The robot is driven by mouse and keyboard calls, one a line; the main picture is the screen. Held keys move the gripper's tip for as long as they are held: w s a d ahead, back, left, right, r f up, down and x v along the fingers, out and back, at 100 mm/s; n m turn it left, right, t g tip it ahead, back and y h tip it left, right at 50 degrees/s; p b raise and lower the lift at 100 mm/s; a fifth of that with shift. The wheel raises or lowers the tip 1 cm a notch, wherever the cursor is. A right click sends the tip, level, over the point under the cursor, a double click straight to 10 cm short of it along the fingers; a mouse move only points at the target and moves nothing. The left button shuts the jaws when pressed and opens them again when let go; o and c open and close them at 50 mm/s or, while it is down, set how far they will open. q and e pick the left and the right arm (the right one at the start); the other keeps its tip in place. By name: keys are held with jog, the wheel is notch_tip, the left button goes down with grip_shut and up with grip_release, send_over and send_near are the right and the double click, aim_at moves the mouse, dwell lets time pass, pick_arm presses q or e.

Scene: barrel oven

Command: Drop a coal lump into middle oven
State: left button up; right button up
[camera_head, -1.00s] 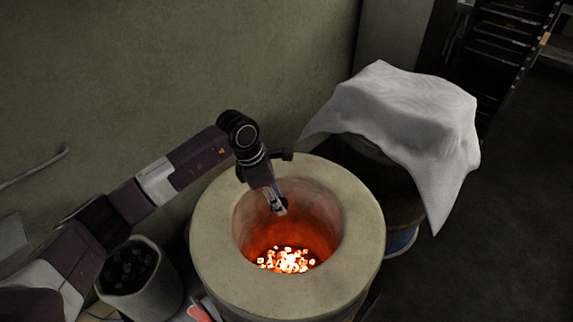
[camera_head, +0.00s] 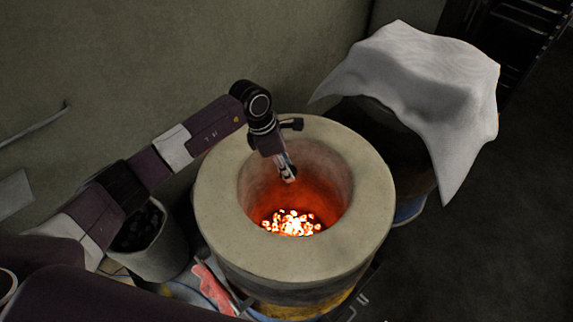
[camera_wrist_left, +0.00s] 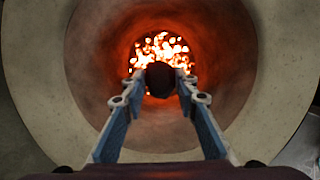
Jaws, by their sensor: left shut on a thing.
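The middle oven (camera_head: 340,240) is a round, pale clay barrel with a wide open mouth and glowing orange coals (camera_head: 292,222) at its bottom. My left gripper (camera_head: 289,176) points down into the mouth, near its back-left inner wall. In the left wrist view my left gripper (camera_wrist_left: 160,88) is shut on a dark coal lump (camera_wrist_left: 160,78), held between its fingertips above the glowing coals. In the head view the lump is too small to make out clearly. My right gripper is not in view.
A bucket of dark coal (camera_head: 150,242) stands left of the oven, under my left arm. A white cloth (camera_head: 425,80) covers another barrel at the back right. A red-handled tool (camera_head: 214,290) lies by the oven's front left. Dark floor is clear at right.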

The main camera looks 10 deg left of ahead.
pick_arm(q)
jog(key=o, duration=1.2)
jog(key=shift+w, duration=0.1)
jog(key=v, duration=1.2)
